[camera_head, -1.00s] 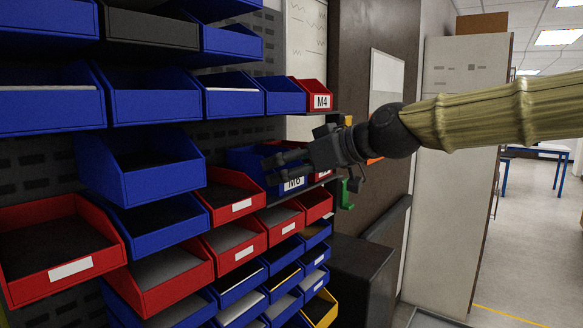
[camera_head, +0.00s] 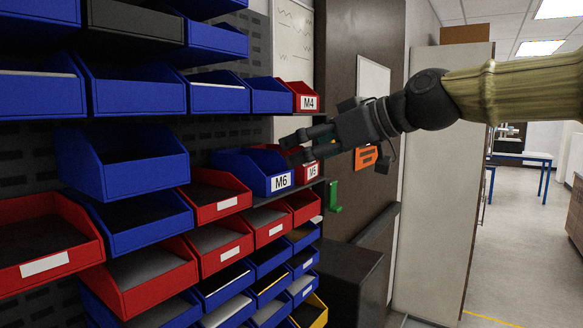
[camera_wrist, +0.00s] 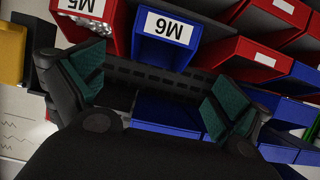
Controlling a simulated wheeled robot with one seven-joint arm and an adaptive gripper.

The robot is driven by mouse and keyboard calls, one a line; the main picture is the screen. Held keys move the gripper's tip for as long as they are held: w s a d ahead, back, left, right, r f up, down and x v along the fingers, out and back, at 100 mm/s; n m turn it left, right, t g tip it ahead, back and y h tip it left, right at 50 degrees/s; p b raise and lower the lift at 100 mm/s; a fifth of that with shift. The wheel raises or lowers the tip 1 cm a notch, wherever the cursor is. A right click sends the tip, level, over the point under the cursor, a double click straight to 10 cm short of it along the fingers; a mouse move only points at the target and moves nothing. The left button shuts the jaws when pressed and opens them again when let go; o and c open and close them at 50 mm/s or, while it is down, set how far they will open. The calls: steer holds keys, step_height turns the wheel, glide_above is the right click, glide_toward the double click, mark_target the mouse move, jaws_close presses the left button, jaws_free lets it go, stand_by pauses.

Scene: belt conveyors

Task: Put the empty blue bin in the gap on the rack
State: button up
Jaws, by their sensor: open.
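A blue bin labelled M6 (camera_head: 250,175) sits on the rack's middle shelf, directly left of a red bin labelled M5 (camera_head: 308,170). My gripper (camera_head: 288,150) is open and empty, just above and to the right of the M6 bin, its fingers pointing left. The M6 bin also shows upside down in the wrist view (camera_wrist: 165,45), beyond the spread fingers (camera_wrist: 157,90) and not between them. Bare dark rack panel shows left of M6, before another blue bin (camera_head: 125,170).
Rows of blue bins (camera_head: 135,95) hang above, with a red M4 bin (camera_head: 306,103) at the right end. Red bins (camera_head: 220,247) and small blue bins fill the rows below. A dark panel (camera_head: 340,100) stands right of the rack; open floor lies farther right.

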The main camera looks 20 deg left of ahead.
steer(key=shift+b+v, duration=0.6)
steer(key=shift+v, duration=1.5)
steer(key=shift+f, duration=0.1)
